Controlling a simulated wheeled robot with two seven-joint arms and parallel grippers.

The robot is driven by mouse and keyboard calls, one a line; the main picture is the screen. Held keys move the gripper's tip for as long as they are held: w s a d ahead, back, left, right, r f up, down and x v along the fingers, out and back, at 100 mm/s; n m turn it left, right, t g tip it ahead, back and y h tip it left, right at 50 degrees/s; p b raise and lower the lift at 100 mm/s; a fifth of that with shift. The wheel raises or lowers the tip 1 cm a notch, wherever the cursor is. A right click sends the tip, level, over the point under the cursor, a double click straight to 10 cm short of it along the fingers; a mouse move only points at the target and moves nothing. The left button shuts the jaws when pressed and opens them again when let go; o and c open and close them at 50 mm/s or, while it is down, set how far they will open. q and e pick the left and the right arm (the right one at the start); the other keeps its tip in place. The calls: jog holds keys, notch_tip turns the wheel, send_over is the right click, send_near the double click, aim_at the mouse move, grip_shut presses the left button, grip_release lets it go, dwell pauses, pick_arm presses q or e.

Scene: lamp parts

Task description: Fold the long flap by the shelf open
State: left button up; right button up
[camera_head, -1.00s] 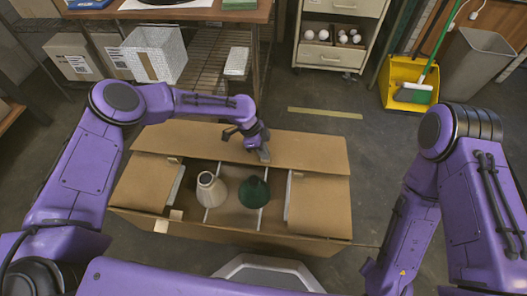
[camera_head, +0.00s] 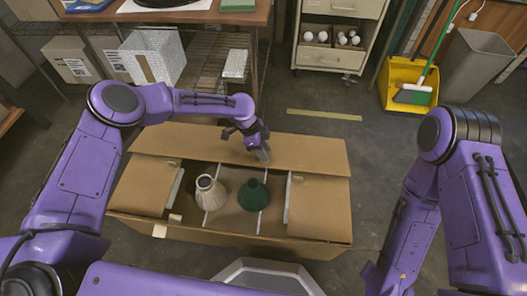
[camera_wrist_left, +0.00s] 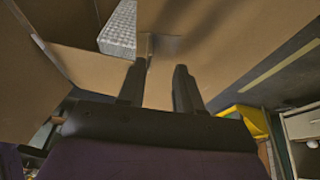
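An open-topped cardboard box stands on the floor in the head view. Its far long flap (camera_head: 305,152), on the shelf side, looks roughly flat along the back of the opening. My left gripper (camera_head: 263,157) is at this flap's inner edge, pointing down. In the left wrist view my left gripper (camera_wrist_left: 158,84) has its two fingers apart, with cardboard close behind and between them. I cannot tell whether the fingers touch the flap. My right gripper is out of view; only the right arm shows.
A white ribbed lamp part (camera_head: 210,191) and a dark green shade (camera_head: 254,194) stand inside the box between the short flaps, left (camera_head: 143,187) and right (camera_head: 320,208). A wire shelf (camera_head: 212,70) and drawer cabinet (camera_head: 329,56) stand behind.

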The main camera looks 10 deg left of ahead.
pick_arm(q)
jog(key=shift+s, duration=0.15)
jog(key=s+p+v, duration=0.1)
jog(key=p+v, duration=0.1)
jog(key=v, duration=0.8)
jog(key=shift+w+a+r, duration=0.25)
jog(key=shift+w, duration=0.25)
